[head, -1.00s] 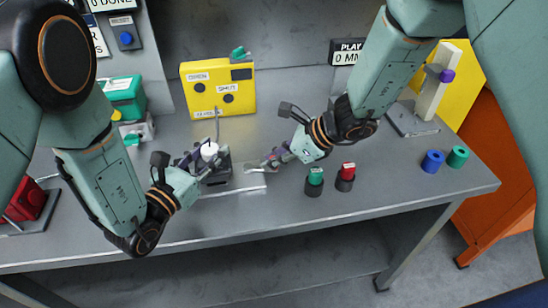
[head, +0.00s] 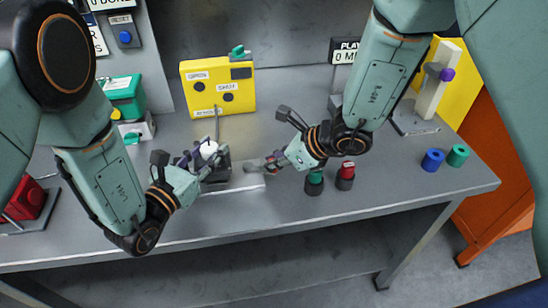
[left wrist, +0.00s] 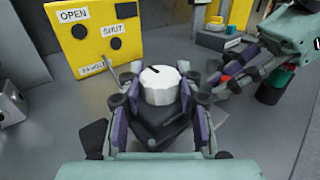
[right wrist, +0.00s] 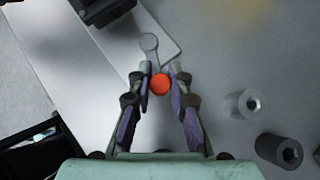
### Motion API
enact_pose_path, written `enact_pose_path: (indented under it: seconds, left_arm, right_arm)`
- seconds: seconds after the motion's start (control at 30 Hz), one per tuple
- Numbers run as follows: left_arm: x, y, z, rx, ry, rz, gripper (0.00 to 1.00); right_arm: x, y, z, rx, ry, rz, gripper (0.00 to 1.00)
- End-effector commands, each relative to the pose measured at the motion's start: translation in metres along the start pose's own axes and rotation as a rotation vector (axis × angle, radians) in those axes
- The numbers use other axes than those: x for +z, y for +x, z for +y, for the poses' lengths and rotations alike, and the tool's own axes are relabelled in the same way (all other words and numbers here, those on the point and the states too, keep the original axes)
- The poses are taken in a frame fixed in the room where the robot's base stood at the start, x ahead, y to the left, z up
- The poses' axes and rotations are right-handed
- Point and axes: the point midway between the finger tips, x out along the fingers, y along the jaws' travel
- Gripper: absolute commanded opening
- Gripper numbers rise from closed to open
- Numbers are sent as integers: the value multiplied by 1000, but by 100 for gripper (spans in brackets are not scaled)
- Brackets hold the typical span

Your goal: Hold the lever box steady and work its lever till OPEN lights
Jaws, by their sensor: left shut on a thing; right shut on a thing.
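The lever box is a dark block (left wrist: 157,130) with a white round knob (left wrist: 160,86) on top, marked by a dark line. In the head view the knob (head: 208,149) stands among my left fingers. My left gripper (left wrist: 160,80) is shut on the box at this knob. My right gripper (right wrist: 160,80) is shut on the lever's orange-red ball (right wrist: 160,85), to the right of the box. A yellow panel (head: 240,96) behind the box carries OPEN (left wrist: 79,32) and SHUT (left wrist: 116,43) lamps; both look dark.
Green-topped (head: 314,182) and red-topped (head: 346,175) dark cylinders stand close by my right wrist. Blue (head: 432,161) and green (head: 457,155) pieces lie farther right. A green box (head: 124,96) stands at the left. The table's front middle is clear.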

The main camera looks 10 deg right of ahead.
Motion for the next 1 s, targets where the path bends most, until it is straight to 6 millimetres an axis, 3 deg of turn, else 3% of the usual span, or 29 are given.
enact_pose_path:
  seconds: [0.5, 1.0]
  left_arm:
    - [-4, -1, -4, -12, -2, 12, 0]
    - [-4, -1, -5, -12, -3, 12, 0]
  right_arm:
    - [-1, 0, 18, -181, 175, 1, 0]
    - [-1, -2, 19, -235, 228, -4, 0]
